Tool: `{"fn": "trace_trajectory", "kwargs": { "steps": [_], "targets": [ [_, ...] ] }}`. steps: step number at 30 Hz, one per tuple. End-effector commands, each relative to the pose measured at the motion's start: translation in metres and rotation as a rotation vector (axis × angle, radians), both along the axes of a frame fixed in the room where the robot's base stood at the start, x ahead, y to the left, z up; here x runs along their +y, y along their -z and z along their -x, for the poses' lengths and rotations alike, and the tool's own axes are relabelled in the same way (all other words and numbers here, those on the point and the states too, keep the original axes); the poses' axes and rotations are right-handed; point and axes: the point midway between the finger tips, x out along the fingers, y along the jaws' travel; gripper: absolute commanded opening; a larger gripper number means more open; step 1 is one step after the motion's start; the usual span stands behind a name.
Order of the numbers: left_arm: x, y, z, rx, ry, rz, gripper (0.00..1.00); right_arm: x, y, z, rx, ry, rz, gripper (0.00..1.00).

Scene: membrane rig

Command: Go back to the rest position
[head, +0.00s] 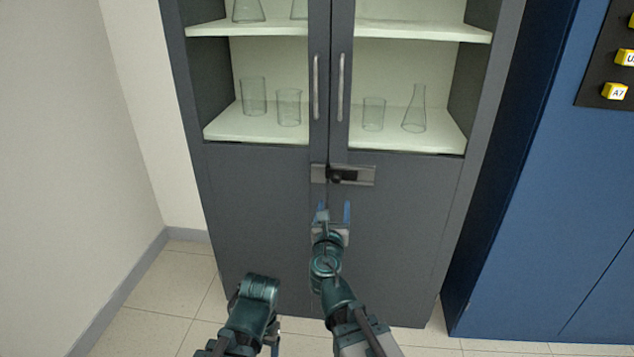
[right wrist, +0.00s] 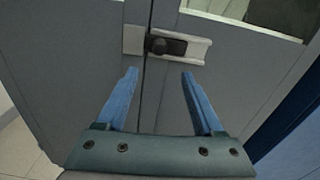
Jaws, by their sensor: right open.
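My right gripper (head: 334,208) is open and empty in front of the grey cabinet (head: 265,200). It sits just below the cabinet's latch (head: 362,176), where the two doors meet. In the right wrist view, the blue fingers of the right gripper (right wrist: 160,76) are spread apart, with only door surface between them. The latch (right wrist: 197,48), a pale plate with a dark knob, shows beyond the fingertips and apart from them.
Both cabinet doors look closed, with vertical handles (head: 316,88) above the latch. Glassware, including a conical flask (head: 415,112), stands on the shelves behind the glass. A blue cabinet (head: 540,220) is at the right and a bare wall (head: 75,150) at the left.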

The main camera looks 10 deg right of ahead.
Motion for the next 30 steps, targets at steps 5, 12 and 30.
{"fn": "trace_trajectory", "kwargs": {
  "steps": [5,12,30],
  "targets": [
    [0.0,0.0,0.0,0.0,0.0,0.0,0.72,-0.02,0.037,0.021,-0.019,0.212,-0.537,0.69],
    [0.0,0.0,0.0,0.0,0.0,0.0,0.72,-0.011,0.14,0.093,-0.045,0.802,-1.426,0.69],
    [0.0,-0.039,0.0,0.0,0.0,0.001,0.72,0.09,0.176,0.243,-0.121,1.923,-1.879,0.69]
  ]
}}
